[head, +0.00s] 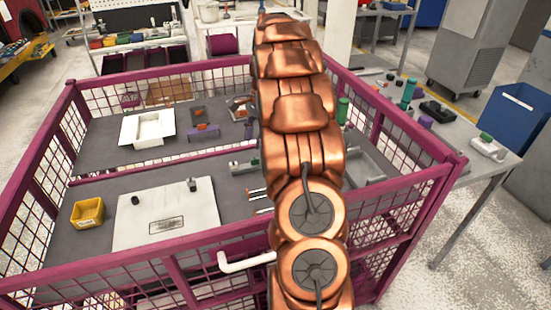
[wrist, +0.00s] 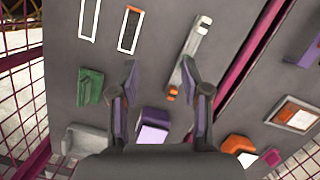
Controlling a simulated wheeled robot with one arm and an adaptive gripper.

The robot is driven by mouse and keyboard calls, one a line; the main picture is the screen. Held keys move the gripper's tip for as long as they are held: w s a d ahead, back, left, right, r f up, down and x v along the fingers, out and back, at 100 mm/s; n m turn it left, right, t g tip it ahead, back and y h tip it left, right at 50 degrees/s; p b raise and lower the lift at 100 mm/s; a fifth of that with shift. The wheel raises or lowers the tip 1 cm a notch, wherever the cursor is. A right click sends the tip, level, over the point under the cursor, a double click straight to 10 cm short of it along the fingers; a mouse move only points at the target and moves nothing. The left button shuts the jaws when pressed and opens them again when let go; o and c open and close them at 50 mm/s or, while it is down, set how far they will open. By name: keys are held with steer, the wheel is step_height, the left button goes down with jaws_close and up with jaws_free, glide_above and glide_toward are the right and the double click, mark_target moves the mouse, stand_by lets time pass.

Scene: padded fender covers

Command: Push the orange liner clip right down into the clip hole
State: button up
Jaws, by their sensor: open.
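My gripper (wrist: 160,68) shows in the wrist view with its two fingers wide apart and nothing between them. It hangs over the dark grey bench top, and my arm hides it in the head view. Under the right finger lies a long pale grey bar (wrist: 192,50) with a small orange piece (wrist: 173,94) at its lower end. An orange block (wrist: 238,145) lies at the lower right. I cannot tell which orange piece is the liner clip. I cannot make out the clip hole in either view.
A green block (wrist: 90,87) and a purple-and-white block (wrist: 152,132) lie near the fingers. Magenta mesh rails (head: 210,238) surround the bench. A white panel (head: 190,215) and a yellow bin (head: 87,213) occupy its near left.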

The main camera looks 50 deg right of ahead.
steer(key=d+f+m+t, duration=0.1)
steer(key=d+f+m, duration=0.4)
steer(key=d, duration=0.8)
steer(key=shift+n, duration=0.3)
steer(key=shift+p+x, duration=1.2)
steer(key=shift+x, duration=3.05)
steer(key=shift+a, duration=0.25)
steer(key=c, duration=0.8)
steer(key=shift+r, duration=0.1)
steer(key=shift+c, duration=0.2)
steer(key=shift+r+b, duration=0.85)
steer(key=shift+r, duration=0.6)
steer(key=shift+a+r, duration=0.1)
steer(key=shift+r, duration=0.15)
steer(key=shift+s+a+r+b, duration=0.25)
steer(key=shift+s+a+b, duration=0.45)
steer(key=shift+s+a, duration=1.15)
steer(key=shift+s+a+r+b, duration=0.25)
steer(key=shift+s+a+b, duration=0.6)
steer(key=shift+a, duration=1.8)
steer(key=shift+s+a+r+b, duration=0.25)
steer(key=shift+s+a+b, duration=0.3)
steer(key=shift+s+a, duration=1.3)
steer(key=shift+w+a, duration=0.4)
